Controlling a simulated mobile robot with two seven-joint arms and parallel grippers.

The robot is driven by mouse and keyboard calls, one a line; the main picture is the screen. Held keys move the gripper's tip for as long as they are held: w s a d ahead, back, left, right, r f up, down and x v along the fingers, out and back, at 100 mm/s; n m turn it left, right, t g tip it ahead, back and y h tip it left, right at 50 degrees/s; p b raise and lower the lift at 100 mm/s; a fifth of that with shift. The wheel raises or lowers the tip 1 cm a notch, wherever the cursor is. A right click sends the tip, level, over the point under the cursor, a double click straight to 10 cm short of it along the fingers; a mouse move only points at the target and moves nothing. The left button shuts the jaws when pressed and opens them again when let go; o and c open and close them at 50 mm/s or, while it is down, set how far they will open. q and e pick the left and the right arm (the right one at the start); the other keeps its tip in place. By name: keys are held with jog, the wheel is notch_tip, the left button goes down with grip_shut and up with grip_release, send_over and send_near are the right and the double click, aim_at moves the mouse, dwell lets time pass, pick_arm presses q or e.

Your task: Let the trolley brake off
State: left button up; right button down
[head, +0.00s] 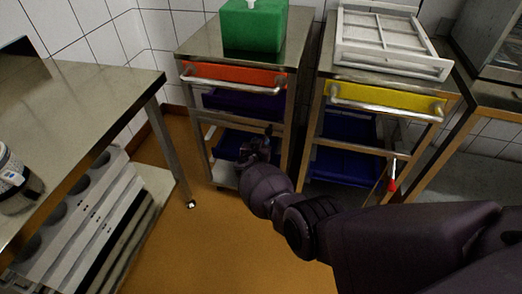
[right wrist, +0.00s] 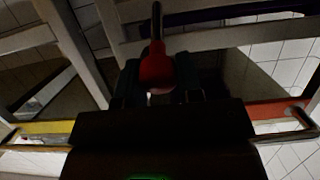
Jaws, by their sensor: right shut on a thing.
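Two steel trolleys stand side by side against the tiled wall in the head view: one with an orange front panel (head: 235,74) and one with a yellow front panel (head: 385,97). My right gripper (head: 258,140) is at the right front post of the orange trolley. In the right wrist view a red knob (right wrist: 156,68) on a dark rod is between the fingers of the right gripper (right wrist: 158,92), which is shut on it. In the head view this knob is hidden by the gripper. A similar red-tipped lever (head: 392,184) shows on the yellow trolley. My left gripper is out of view.
A green box (head: 253,26) stands on the orange trolley and a white frame (head: 385,40) on the yellow one. Blue bins (head: 343,166) sit on the shelves. A steel table (head: 95,88) is at left. The floor (head: 190,240) between is clear.

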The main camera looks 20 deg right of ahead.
jog(key=shift+w+d+r, duration=0.2)
jog(key=shift+w+r, duration=0.1)
jog(key=shift+r, duration=0.25)
jog(key=shift+w+d+r, duration=0.15)
jog(key=shift+w+r, duration=0.15)
jog(key=shift+r, duration=0.25)
jog(key=c, duration=1.2)
grip_release()
jog(key=o, duration=0.4)
jog(key=shift+f, duration=0.2)
jog(key=shift+s+f, duration=0.1)
